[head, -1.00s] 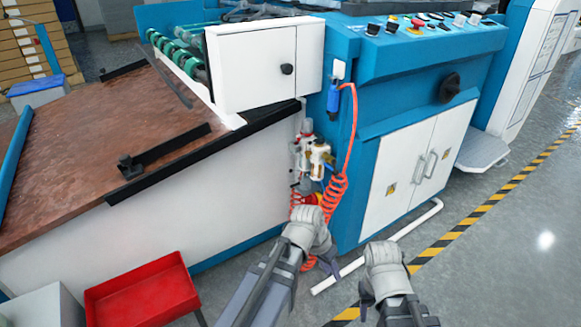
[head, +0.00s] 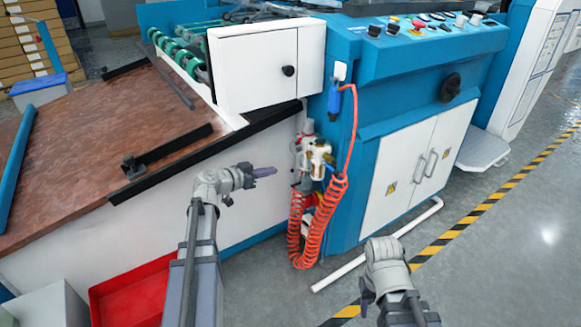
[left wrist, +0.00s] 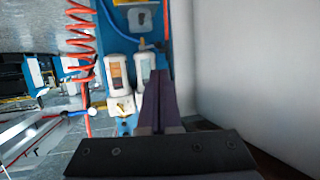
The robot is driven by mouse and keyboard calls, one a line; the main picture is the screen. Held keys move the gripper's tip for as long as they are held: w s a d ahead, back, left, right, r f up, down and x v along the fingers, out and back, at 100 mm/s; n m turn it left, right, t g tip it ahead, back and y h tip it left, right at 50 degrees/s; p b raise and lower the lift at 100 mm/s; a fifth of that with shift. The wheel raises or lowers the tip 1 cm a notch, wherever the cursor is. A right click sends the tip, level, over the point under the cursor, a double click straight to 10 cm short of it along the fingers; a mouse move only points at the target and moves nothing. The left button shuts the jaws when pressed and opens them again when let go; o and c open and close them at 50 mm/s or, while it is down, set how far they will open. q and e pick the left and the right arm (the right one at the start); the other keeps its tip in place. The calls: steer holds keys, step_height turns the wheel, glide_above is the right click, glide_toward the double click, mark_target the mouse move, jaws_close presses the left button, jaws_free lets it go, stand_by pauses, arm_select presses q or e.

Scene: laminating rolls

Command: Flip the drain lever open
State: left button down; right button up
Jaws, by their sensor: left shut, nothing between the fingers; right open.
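The air filter unit (head: 316,152), with white and brass-coloured parts, hangs on the machine's side beside the coiled red hose (head: 323,225). A small red part shows behind the coil, but I cannot tell if it is the drain lever. My left gripper (head: 265,171) is shut and empty, left of the unit and apart from it, fingers pointing right. In the left wrist view its closed fingers (left wrist: 160,100) stand in front of two pale filter bowls (left wrist: 118,76). I cannot make out the lever clearly there. My right gripper (head: 366,293) is open, low at the right, away from the unit.
The white side panel (head: 150,228) of the brown-topped table is left of the unit. The blue machine with white cabinet doors (head: 410,175) is at right. A white pipe (head: 380,250) lies on the floor. A red bin (head: 125,290) is lower left.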

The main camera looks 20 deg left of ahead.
mark_target(291, 170)
arm_select(q)
steer(key=shift+b+x, duration=1.55)
steer(key=shift+x, duration=3.5)
arm_select(e)
steer(key=shift+f, duration=1.55)
arm_select(q)
steer(key=shift+s+d+n+t+y, duration=0.1)
steer(key=shift+s+n+t+y, duration=0.1)
steer(key=shift+n+y, duration=0.3)
steer(key=shift+s+n+t+y, duration=0.1)
steer(key=shift+n+t+y, duration=0.1)
steer(key=shift+n+y, duration=0.3)
arm_select(e)
steer(key=shift+d, duration=0.15)
